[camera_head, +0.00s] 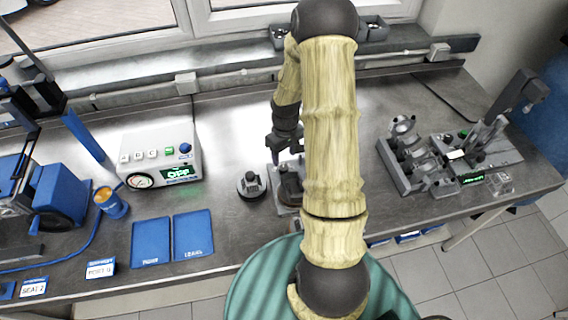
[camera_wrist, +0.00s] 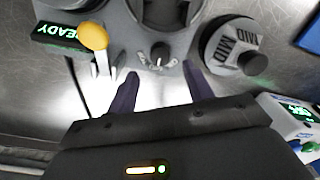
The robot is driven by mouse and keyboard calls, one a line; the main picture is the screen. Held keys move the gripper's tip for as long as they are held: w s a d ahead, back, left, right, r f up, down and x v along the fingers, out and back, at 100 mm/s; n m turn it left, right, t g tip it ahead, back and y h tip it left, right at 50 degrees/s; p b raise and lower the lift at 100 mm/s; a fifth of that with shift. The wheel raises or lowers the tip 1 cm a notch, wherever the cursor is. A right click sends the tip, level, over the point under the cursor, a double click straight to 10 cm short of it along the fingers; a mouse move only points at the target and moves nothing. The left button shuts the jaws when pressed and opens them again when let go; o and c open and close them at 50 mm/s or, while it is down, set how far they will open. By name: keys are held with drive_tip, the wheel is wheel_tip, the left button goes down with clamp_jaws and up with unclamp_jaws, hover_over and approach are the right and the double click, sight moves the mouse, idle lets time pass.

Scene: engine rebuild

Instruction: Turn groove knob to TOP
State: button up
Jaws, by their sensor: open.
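A small dark knob (camera_wrist: 160,52) with a white pointer mark sits on the front of a grey fixture (camera_wrist: 178,45) in the wrist view; I take it for the groove knob. In the head view my gripper (camera_head: 284,148) hangs over the back of the fixture (camera_head: 290,208), partly hidden by my arm, and the knob cannot be made out.
A yellow-ball lever (camera_wrist: 93,37) and a green READY display (camera_wrist: 66,32) stand close left of the knob. In the head view, a white control box (camera_head: 150,142) and blue trays (camera_head: 193,235) lie left.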

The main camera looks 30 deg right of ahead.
sight(284, 167)
wheel_tip(284, 167, down, 6)
drive_tip(key=shift+f+p, duration=0.25)
drive_tip(key=shift+p, duration=0.4)
drive_tip(key=shift+c, duration=0.2)
drive_tip(key=c, duration=0.9)
